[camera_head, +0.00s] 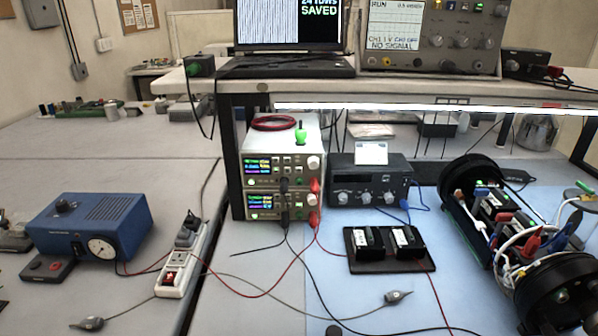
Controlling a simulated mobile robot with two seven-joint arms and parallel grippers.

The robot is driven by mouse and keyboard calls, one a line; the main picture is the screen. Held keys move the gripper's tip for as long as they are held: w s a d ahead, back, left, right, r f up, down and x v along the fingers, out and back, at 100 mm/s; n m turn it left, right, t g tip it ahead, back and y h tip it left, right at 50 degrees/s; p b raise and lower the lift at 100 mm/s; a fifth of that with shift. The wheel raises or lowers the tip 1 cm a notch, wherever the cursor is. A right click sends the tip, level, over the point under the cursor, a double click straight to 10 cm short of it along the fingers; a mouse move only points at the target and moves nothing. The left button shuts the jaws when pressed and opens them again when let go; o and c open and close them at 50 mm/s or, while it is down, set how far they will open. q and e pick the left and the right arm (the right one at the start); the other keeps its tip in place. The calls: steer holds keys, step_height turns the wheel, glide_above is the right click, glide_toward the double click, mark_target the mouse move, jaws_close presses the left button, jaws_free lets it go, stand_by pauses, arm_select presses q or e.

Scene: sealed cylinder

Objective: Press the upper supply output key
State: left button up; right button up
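Two stacked bench power supplies stand under the shelf. The upper supply (262,182) has a lit display with coloured rows, small keys, a pale knob at upper right, and black and red plugs low on its front. The lower supply (262,214) sits directly beneath, with its display lit too. Small keys show right of the upper display, but I cannot read their labels or tell which is the output key. Plugs and leads partly cover both front panels. Neither of my grippers is in view, and nothing touches the supplies' keys.
A coiled red lead and a green-topped item (300,137) lie on the upper supply. A dark instrument box (368,184) stands right of it. Red and black leads cross the bench in front. A power strip (184,262), blue box (90,226) and open cylinder (455,205) flank the area.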

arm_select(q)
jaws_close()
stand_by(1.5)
